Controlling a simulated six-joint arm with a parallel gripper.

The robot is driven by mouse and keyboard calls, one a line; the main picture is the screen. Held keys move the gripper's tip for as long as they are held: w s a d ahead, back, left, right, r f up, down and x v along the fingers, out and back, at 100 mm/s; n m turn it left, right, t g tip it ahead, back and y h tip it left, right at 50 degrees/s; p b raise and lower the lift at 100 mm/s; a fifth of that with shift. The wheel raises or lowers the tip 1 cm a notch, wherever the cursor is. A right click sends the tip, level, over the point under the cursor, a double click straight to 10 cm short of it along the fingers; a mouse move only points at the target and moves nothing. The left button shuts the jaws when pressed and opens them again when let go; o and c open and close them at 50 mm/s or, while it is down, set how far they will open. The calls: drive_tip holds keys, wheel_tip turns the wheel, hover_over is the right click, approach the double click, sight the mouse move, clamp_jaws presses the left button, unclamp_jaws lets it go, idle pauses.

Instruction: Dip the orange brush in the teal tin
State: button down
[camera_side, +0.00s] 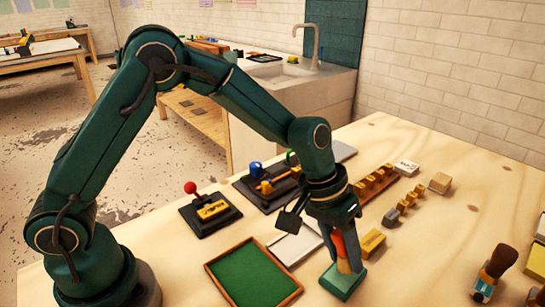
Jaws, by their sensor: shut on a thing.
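The orange brush (347,244) stands nearly upright below my gripper (340,228), which is shut on its upper part. Its orange body shows under the jaws, with a paler tan part lower down. The teal tin (341,285) is a small square shape on the table directly beneath the brush. The brush's lower end meets the top of the tin in the picture; I cannot tell whether it is inside or just above. The fingertips are partly hidden by the wrist.
A green-lined tray (250,278) lies to the left of the tin and a yellow block (372,243) to its right. A joystick box (209,212) stands farther left. A dark-topped brush-like thing (497,262) stands at the right.

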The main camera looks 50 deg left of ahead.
drive_tip(key=shift+f, duration=0.6)
idle(1.2)
drive_tip(key=shift+r, duration=0.1)
drive_tip(key=shift+r, duration=3.5)
